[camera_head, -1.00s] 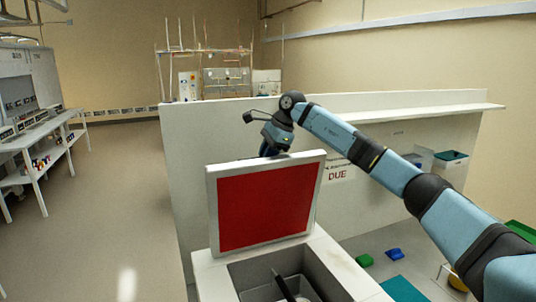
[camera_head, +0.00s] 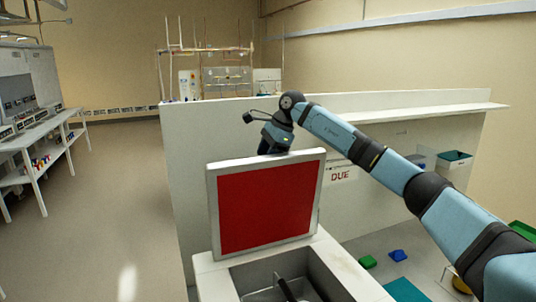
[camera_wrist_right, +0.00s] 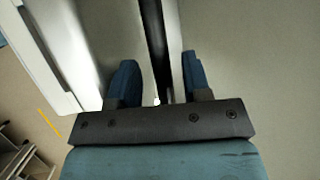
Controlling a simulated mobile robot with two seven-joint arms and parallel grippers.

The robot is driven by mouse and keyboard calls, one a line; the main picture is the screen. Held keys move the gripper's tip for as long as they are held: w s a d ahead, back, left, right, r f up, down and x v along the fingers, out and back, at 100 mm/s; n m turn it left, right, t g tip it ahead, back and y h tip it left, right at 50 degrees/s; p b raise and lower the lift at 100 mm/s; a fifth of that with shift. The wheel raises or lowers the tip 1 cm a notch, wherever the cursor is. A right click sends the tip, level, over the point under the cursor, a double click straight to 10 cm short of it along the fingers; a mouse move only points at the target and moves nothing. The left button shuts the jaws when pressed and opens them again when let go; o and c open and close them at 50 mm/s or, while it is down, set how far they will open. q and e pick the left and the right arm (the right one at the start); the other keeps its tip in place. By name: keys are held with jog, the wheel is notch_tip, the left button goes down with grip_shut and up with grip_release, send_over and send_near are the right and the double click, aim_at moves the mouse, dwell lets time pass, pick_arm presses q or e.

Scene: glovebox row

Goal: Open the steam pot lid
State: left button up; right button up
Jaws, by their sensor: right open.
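The steam pot lid (camera_head: 265,204) is a red panel in a pale grey frame. It stands nearly upright at the back of a white box-shaped pot (camera_head: 206,278) with a grey basin, in the head view. A dark narrow thing (camera_head: 285,288) slants inside the basin. My right gripper (camera_head: 275,143) is behind the lid's top edge, pointing down, its fingertips hidden by the lid. In the right wrist view its blue fingers (camera_wrist_right: 160,78) are apart, with a dark strip and a pale edge running between them. Contact cannot be told. My left gripper is not in view.
A white partition (camera_head: 185,190) with a shelf ledge stands behind the pot. Green (camera_head: 367,261) and blue (camera_head: 397,255) pieces and a teal mat (camera_head: 406,290) lie to the right. A white bench (camera_head: 40,140) stands far left, with open floor (camera_head: 110,200) between.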

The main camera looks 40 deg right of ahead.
jog(key=shift+a+f, duration=0.1)
jog(key=shift+f, duration=0.3)
jog(key=shift+d+r, duration=0.2)
jog(key=shift+r, duration=0.3)
jog(key=b+v, duration=0.2)
jog(key=v, duration=1.1)
jog(key=shift+r, duration=0.3)
jog(key=shift+s+f, duration=0.1)
